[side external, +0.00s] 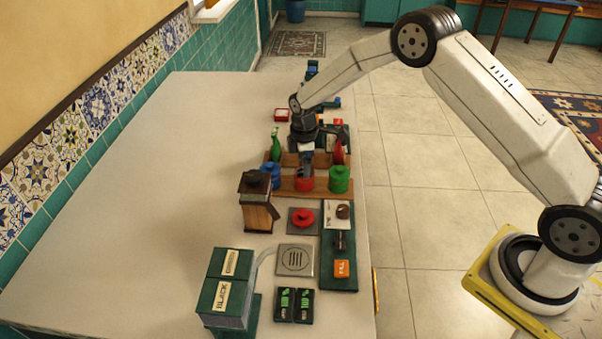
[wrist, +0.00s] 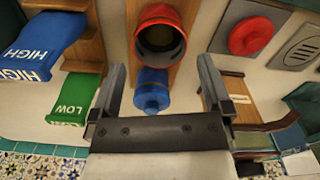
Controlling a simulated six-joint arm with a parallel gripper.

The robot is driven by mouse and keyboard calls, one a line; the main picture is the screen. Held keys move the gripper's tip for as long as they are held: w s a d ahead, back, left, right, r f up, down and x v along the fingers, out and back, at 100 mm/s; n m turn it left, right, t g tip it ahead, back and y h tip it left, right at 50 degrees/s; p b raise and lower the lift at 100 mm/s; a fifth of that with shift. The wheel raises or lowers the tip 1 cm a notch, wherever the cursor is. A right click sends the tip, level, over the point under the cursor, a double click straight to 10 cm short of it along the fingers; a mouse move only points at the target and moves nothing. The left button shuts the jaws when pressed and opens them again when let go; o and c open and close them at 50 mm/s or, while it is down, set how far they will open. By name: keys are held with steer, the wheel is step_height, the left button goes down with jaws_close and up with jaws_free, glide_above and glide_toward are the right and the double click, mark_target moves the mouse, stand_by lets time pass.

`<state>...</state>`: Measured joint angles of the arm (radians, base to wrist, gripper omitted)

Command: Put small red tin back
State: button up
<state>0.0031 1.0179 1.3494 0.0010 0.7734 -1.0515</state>
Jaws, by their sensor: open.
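The small red tin (side external: 304,184) stands on a wooden rack between a blue tin (side external: 270,173) and a green tin (side external: 339,180). In the wrist view the red tin (wrist: 161,14) has no lid on, and its dark inside shows. A red lid-like disc with a knob (side external: 304,217) lies on a grey square plate in front of the rack; it also shows in the wrist view (wrist: 251,36). My gripper (side external: 305,170) is just above the red tin in the side view.
A green bottle-like handle (side external: 275,146) and a red one (side external: 339,152) stand behind the tins. A dark-topped wooden box (side external: 258,205) is to the left. A green box marked BLACK (side external: 229,290) stands nearer. The table's left side (side external: 150,200) is clear.

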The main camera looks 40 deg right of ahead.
step_height(320, 180, up, 6)
stand_by(0.4)
steer(key=shift+r, duration=0.15)
stand_by(0.3)
steer(key=s+r+m+t, duration=0.1)
steer(key=s+m, duration=0.3)
steer(key=s, duration=0.4)
steer(key=s+r+m, duration=0.3)
steer(key=s+m, duration=0.1)
steer(key=s, duration=0.5)
steer(key=s+r+m+t, duration=0.1)
steer(key=s+r+m, duration=0.2)
steer(key=s, duration=0.6)
steer(key=shift+s+m+t, duration=0.2)
steer(key=shift+m+t, duration=0.1)
steer(key=shift+m, duration=0.2)
